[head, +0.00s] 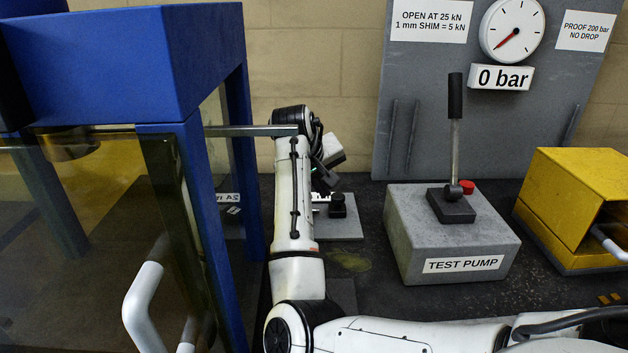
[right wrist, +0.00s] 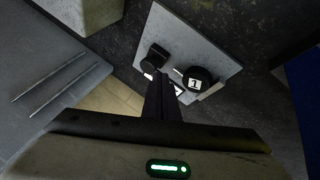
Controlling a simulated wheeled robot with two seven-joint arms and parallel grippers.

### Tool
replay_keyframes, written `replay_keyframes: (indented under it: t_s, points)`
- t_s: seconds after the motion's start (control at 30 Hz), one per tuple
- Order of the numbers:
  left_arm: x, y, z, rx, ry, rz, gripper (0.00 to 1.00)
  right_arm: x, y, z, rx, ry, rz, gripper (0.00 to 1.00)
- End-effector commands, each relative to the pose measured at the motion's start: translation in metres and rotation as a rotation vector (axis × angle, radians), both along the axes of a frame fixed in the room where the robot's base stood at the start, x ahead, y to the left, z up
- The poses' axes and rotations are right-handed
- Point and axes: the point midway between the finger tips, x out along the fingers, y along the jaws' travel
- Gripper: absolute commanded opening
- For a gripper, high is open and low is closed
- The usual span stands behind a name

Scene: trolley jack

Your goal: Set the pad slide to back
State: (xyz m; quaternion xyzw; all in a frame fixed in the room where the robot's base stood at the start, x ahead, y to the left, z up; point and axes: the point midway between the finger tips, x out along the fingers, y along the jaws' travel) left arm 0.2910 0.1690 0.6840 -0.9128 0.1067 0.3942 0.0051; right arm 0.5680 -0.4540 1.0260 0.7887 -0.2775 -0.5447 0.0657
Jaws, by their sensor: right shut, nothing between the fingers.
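The pad slide is a light grey plate (right wrist: 200,50) on the dark bench. It carries a black block-like knob (right wrist: 154,59) and a round black piece marked "1" (right wrist: 195,82). In the head view the plate (head: 345,230) and a black knob (head: 338,206) show just beyond my right arm, partly hidden. My right gripper (right wrist: 163,95) is shut and empty. Its fingertips are close beside the black knob in the right wrist view; I cannot tell whether they touch. In the head view the gripper (head: 325,182) is dark and partly hidden. My left gripper is out of view.
A blue press frame (head: 190,150) with clear guards and a white handle (head: 143,300) stands at left. The grey test pump (head: 445,235) with an upright lever is right of my arm. A yellow pedal housing (head: 570,190) is farther right. The gauge (head: 513,30) display reads 0 bar.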

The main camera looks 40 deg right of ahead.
Motion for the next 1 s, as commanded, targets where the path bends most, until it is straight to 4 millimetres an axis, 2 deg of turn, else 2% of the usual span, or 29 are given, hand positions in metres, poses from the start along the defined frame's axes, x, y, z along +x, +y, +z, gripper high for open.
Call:
replay_keyframes:
  t_s: [0.1,0.3,0.73,1.0]
  points:
    - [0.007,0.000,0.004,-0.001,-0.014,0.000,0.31,-0.001,-0.014,-0.017,0.000,0.002,-0.007,0.00]
    - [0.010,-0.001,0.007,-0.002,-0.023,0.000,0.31,-0.001,-0.026,-0.031,0.000,0.000,-0.011,0.00]
    - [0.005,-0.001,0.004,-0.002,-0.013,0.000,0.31,-0.003,-0.029,-0.034,0.000,-0.001,-0.013,0.00]
    - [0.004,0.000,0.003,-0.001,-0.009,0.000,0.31,-0.025,-0.056,-0.034,-0.001,0.000,-0.015,0.00]
